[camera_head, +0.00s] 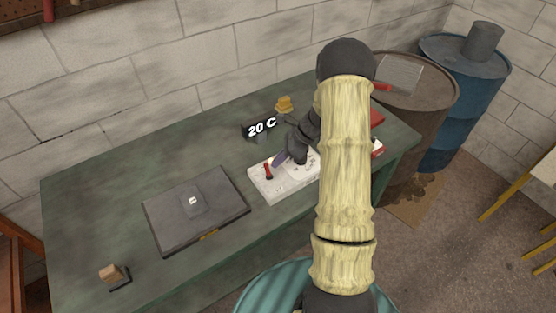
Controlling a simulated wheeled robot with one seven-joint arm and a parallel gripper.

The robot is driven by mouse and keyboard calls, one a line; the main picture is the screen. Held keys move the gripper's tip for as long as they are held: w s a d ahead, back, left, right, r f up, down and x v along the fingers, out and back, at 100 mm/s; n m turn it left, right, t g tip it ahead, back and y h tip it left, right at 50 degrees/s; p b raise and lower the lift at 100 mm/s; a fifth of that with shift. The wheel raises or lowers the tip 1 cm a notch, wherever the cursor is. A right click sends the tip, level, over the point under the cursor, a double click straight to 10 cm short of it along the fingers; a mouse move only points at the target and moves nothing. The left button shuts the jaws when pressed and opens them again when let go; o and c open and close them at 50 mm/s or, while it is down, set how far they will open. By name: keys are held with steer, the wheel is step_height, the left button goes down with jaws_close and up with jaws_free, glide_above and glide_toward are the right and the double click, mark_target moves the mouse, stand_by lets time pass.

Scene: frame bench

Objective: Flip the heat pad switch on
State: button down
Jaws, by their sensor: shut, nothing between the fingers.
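A white switch panel (283,187) lies on the green bench, with a red lever (268,171) standing at its left part and small marks on its right part. A dark flat slab (165,228) with a small white mark and an orange front tab lies left of it; it may be the heat pad, I cannot tell. A black display (262,128) behind the panel reads 20 C. My gripper (298,156) is shut and empty over the panel, to the right of the red lever. A purple piece shows beside it. My arm hides the panel's right side.
The green bench (90,205) has a small block on a dark base (114,276) at its front left. A yellow object (284,104) stands at the back. Brown (425,105) and blue (455,115) barrels stand at the right. The bench's left rear is clear.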

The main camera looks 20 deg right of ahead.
steer(key=shift+r, duration=0.35)
steer(key=shift+s+d+r+p, duration=0.1)
steer(key=shift+d+r+p, duration=0.1)
steer(key=shift+d+p, duration=0.3)
steer(key=w+d+b+v, duration=0.1)
steer(key=b+v, duration=0.1)
steer(key=v, duration=1)
steer(key=shift+s+f, duration=0.15)
steer(key=shift+f, duration=0.25)
steer(key=shift+a, duration=0.1)
